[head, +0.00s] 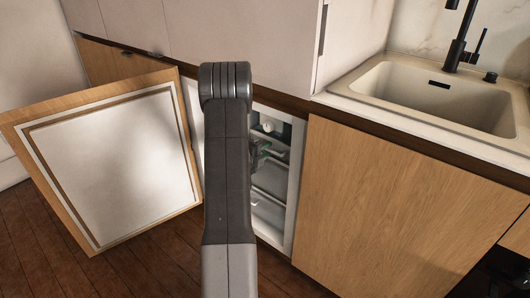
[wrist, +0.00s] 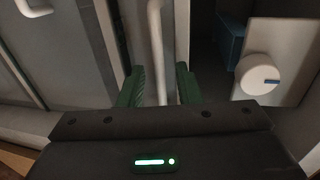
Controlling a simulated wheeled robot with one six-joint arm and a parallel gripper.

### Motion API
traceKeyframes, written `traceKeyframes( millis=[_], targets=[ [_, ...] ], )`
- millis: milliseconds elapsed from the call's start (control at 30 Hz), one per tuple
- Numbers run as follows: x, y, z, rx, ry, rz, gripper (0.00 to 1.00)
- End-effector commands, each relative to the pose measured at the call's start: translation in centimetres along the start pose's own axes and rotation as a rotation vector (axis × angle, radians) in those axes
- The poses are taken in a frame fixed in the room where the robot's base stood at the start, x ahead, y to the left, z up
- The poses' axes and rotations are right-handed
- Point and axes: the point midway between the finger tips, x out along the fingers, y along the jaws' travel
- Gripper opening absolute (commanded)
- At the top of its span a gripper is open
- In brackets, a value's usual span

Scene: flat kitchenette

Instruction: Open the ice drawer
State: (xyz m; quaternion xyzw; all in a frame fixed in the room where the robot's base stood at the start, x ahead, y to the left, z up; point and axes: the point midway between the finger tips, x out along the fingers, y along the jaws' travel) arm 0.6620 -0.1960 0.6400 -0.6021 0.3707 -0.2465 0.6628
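The fridge compartment (head: 272,190) stands open, partly hidden behind my arm in the head view. Glassy drawers or shelves show inside; I cannot tell for certain which is the ice drawer. In the wrist view a pale handle bar (wrist: 156,45) runs down between the two green fingers of my gripper (wrist: 158,88). The fingers are apart, one on each side of the bar, with gaps showing. A grey drawer front or panel (wrist: 60,50) lies left of the bar. In the head view my gripper (head: 262,148) is small and partly hidden at the compartment's opening.
The wood-edged fridge door (head: 190,150) is swung open to the left. A closed wooden cabinet front (head: 400,205) is right of the opening, below the sink (head: 430,90). A round white knob (wrist: 259,80) and a blue part (wrist: 230,42) are right in the wrist view.

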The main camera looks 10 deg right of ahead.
Motion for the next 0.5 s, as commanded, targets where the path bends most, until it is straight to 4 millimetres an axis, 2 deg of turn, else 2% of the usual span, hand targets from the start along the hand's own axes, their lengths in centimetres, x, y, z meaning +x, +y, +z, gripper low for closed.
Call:
traceKeyframes(
  millis=[167,333,500],
  targets=[
    [-0.01,0.0,0.01,0.0,0.0,0.0,0.31],
    [-0.02,0.0,0.0,0.0,0.0,0.0,0.0],
    [-0.03,0.01,0.0,0.0,0.0,0.001,0.0]
  ],
)
